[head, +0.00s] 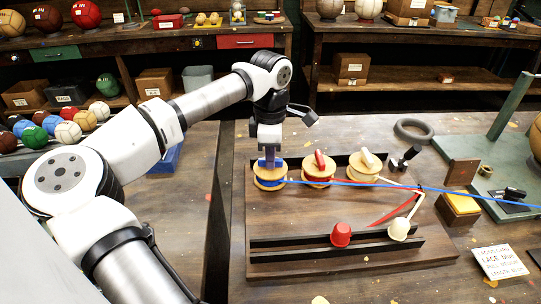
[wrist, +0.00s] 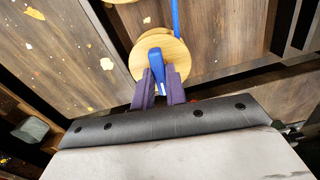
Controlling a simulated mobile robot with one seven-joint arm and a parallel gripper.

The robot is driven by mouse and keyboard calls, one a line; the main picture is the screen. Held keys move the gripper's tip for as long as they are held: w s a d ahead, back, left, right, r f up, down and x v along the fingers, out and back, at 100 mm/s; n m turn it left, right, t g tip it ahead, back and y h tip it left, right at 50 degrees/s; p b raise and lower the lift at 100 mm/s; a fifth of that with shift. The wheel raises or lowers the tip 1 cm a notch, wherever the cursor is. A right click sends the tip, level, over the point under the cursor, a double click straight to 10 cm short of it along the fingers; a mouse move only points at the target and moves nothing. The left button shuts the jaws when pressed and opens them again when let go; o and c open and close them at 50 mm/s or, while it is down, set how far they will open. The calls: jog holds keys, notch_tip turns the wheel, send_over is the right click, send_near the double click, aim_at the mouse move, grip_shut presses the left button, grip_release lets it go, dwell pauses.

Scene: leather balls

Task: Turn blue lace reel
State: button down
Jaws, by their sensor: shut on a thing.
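The blue lace reel (head: 270,181) is a wooden spool with blue lace, at the left end of a row of reels on the wooden board. In the wrist view its round wooden top (wrist: 177,45) shows, with a blue handle (wrist: 156,66) on it. My gripper (head: 269,163) points down over this reel. In the wrist view my gripper's purple fingers (wrist: 157,86) are shut on the blue handle, one on each side. The blue lace (head: 400,186) runs from the reel to the right across the board. The handle is mostly hidden by my gripper in the head view.
A red reel (head: 319,169) and a white reel (head: 364,167) stand just right of the blue one. A green stand (head: 470,150) is at the right.

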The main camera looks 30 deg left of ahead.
dwell(0.4)
jog(key=c, duration=1.4)
grip_release()
jog(key=shift+c, duration=0.2)
notch_tip(320, 180, up, 14)
jog(key=b, duration=0.1)
jog(key=shift+f, duration=0.1)
